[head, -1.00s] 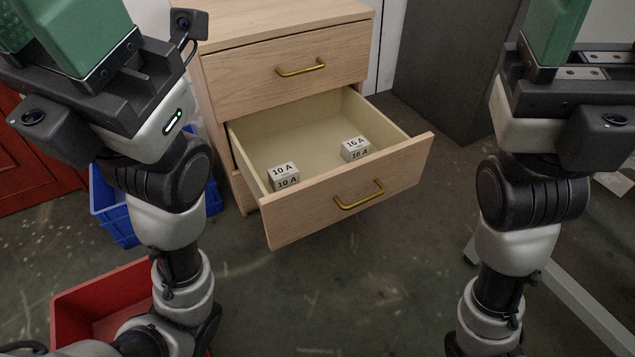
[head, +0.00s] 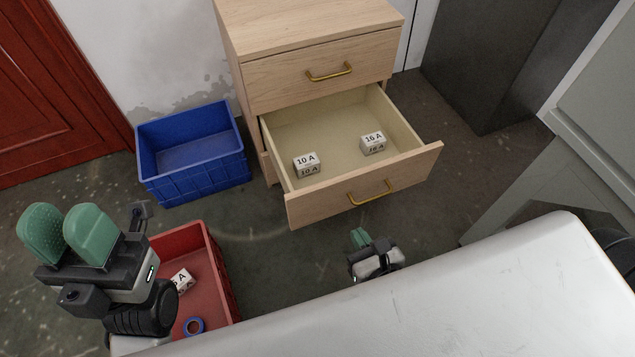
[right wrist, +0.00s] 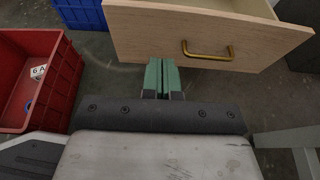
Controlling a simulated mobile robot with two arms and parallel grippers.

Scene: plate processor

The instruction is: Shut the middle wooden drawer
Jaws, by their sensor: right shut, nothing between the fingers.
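The middle wooden drawer (head: 330,201) is pulled out of the light wooden cabinet, with a brass handle (head: 370,192) on its front. A white 10 A box (head: 307,165) and a white 16 A box (head: 373,143) lie inside. My right gripper (head: 360,238) is shut and empty, low in front of the drawer. In the right wrist view its green fingers (right wrist: 161,66) lie together by the lower edge of the drawer front (right wrist: 150,35), left of the handle; contact cannot be told. My left gripper (head: 67,225) is open and empty, left of the red crate.
A blue crate (head: 195,183) stands left of the cabinet. A red crate (head: 215,262) holds a white box (head: 182,280) and a blue ring (head: 193,326). A dark grey cabinet (head: 480,70) stands at the back right. The closed top drawer (head: 290,80) is above the open one.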

